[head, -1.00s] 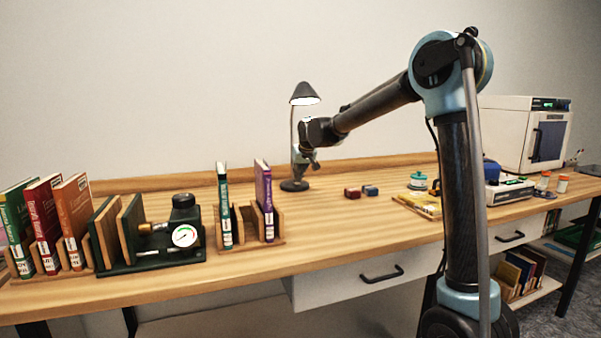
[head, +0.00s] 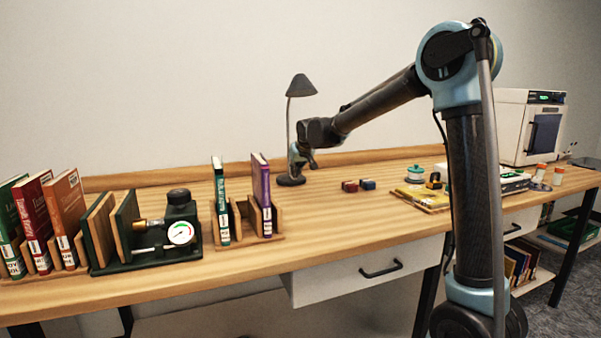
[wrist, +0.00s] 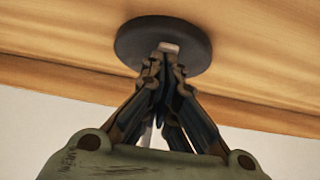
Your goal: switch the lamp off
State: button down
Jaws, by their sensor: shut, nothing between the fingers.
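The desk lamp has a dark cone shade (head: 302,86) on a thin upright stem, and its underside shows no glow. Its round dark base (head: 291,181) stands at the back of the bench. In the wrist view the base (wrist: 130,45) carries a small pale switch (wrist: 168,47). My gripper (wrist: 163,63) is shut and empty, with its fingertips at the switch and covering part of it. I cannot tell whether they touch it. In the head view my gripper (head: 295,172) is low beside the stem, just above the base.
A red block (head: 350,186) and a blue block (head: 368,184) lie right of the lamp. A bookend with books (head: 264,195) stands to its left, beside a pump with a gauge (head: 180,233). A white oven (head: 527,127) is at the far right.

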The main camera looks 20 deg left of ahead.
jog(key=shift+s, duration=0.15)
jog(key=shift+s+d+f, duration=0.15)
jog(key=shift+s+d, duration=0.25)
jog(key=shift+s, duration=0.1)
jog(key=shift+d, duration=0.1)
jog(key=s+d+r, duration=0.4)
jog(key=s+r, duration=0.1)
jog(key=s, duration=0.1)
jog(key=shift+s+d+r, duration=0.2)
jog(key=shift+d+r, duration=0.1)
jog(key=shift+r, duration=0.05)
